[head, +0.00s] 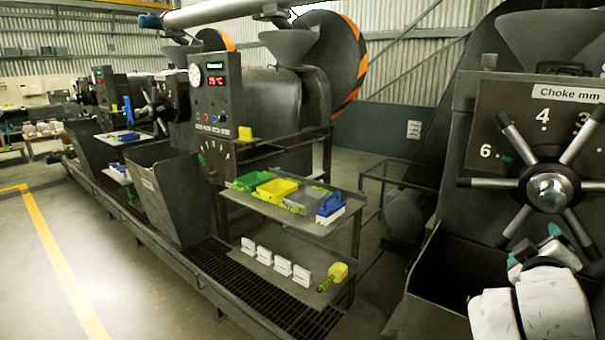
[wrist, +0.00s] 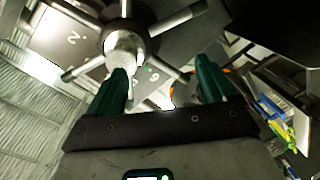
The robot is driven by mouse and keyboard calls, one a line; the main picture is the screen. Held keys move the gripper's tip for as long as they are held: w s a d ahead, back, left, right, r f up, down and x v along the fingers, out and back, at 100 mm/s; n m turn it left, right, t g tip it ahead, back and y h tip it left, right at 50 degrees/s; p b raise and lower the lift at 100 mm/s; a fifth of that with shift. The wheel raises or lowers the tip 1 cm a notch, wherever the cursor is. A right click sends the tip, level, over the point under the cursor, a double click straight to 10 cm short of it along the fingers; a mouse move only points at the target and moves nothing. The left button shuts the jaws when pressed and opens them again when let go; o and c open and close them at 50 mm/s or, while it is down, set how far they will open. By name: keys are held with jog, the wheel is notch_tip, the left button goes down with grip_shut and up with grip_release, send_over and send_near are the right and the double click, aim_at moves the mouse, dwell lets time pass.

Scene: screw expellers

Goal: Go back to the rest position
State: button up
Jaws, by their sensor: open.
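My gripper (head: 532,246) is at the lower right of the head view, just below the hub of a spoked handwheel (head: 549,188). In the wrist view, its two green fingers stand apart with nothing held between them (wrist: 163,85). The handwheel's hub (wrist: 124,46) shows there just beyond the left fingertip. I cannot tell whether that finger touches it. The wheel sits on a dial plate (head: 567,92) marked "Choke mm", with a green mark near the 6. My white forearm reaches in from the bottom right.
A dark open bin (head: 452,280) lies left of my arm. A shelf stand (head: 318,222) at centre holds a green tray (head: 247,181), a yellow tray (head: 277,188) and a blue-handled brush (head: 330,206). White blocks (head: 282,265) line its lower shelf. Clear floor lies at the left.

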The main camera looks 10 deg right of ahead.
jog(key=s+a+f+m+g+y, duration=0.15)
jog(key=a+f, duration=0.25)
jog(key=f, duration=0.4)
jog(key=s+a+f+g+y, duration=0.1)
jog(key=s+a+f+y, duration=0.25)
jog(key=f, duration=0.45)
jog(key=s+a+f+g+y, duration=0.2)
jog(key=s+a+f, duration=0.3)
jog(key=s, duration=0.3)
jog(key=s+a+f+m+g+y, duration=0.1)
jog(key=s+a+f+g+y, duration=0.1)
jog(key=s+a+f, duration=0.4)
jog(key=s+a+f+g+y, duration=0.2)
jog(key=s+a+f, duration=0.4)
jog(key=s, duration=0.5)
notch_tip(320, 180, down, 2)
jog(key=shift+s+f+g+y, duration=0.15)
jog(key=shift+g+y, duration=0.25)
jog(key=shift+g, duration=0.45)
